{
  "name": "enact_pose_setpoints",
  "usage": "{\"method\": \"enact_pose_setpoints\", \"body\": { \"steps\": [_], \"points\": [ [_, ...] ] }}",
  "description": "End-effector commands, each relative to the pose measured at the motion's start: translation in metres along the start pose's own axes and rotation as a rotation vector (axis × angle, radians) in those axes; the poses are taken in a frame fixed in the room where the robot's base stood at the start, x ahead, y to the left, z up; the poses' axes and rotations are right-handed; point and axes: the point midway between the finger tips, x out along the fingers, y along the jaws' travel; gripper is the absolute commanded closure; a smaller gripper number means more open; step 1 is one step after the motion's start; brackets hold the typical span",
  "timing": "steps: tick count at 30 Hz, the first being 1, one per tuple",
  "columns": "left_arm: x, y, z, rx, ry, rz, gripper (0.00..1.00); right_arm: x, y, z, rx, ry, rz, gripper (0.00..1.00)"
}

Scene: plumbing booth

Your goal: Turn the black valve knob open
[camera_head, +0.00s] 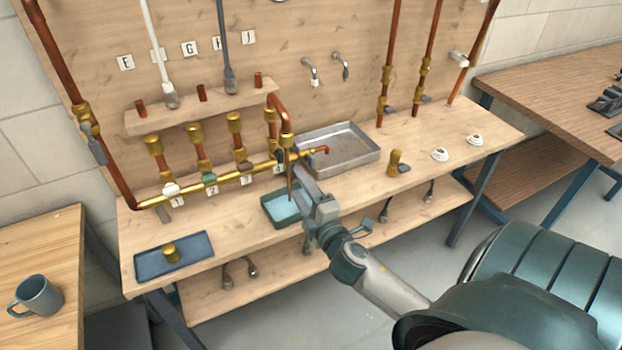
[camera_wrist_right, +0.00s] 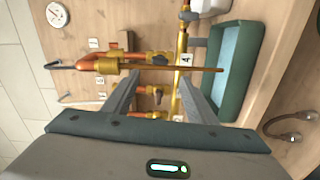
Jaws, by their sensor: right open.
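The black valve knob (camera_head: 281,157) sits at the right end of the brass manifold (camera_head: 226,181), above the label 4, partly hidden by my right gripper in the head view. In the right wrist view the dark knob (camera_wrist_right: 158,58) shows beside the label 4 (camera_wrist_right: 186,59), ahead of the space between my fingers. My right gripper (camera_head: 294,163) is open, with no object seen between its fingers; whether it touches the knob cannot be told. Its two grey fingers (camera_wrist_right: 163,90) show apart in the wrist view. My left gripper is not in view.
A bent copper pipe (camera_head: 286,118) rises by the knob, and a thin brown rod (camera_head: 290,187) hangs below it. White (camera_head: 171,188), green (camera_head: 209,178) and brown (camera_head: 245,166) knobs line the manifold. A green tray (camera_head: 268,217) lies in front; a metal sink (camera_head: 368,158) stands right.

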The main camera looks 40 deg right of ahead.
Motion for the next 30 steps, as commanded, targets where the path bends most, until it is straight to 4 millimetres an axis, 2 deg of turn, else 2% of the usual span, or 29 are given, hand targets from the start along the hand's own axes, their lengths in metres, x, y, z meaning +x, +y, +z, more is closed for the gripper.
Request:
{"method": "enact_pose_setpoints", "body": {
  "steps": [3,7,12,17,30],
  "points": [
    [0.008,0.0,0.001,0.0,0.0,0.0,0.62,-0.023,-0.003,0.0,0.002,0.0,-0.002,0.48],
    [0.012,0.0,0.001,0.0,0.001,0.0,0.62,-0.041,-0.003,0.0,0.002,-0.001,-0.002,0.48],
    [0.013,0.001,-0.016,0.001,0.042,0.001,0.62,-0.055,-0.001,0.0,0.0,0.0,-0.001,0.48],
    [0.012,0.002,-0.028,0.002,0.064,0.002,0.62,-0.059,0.0,0.0,0.0,0.0,0.0,0.48],
    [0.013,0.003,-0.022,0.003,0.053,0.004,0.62,-0.059,0.0,0.0,0.001,0.0,0.0,0.48]
  ]
}}
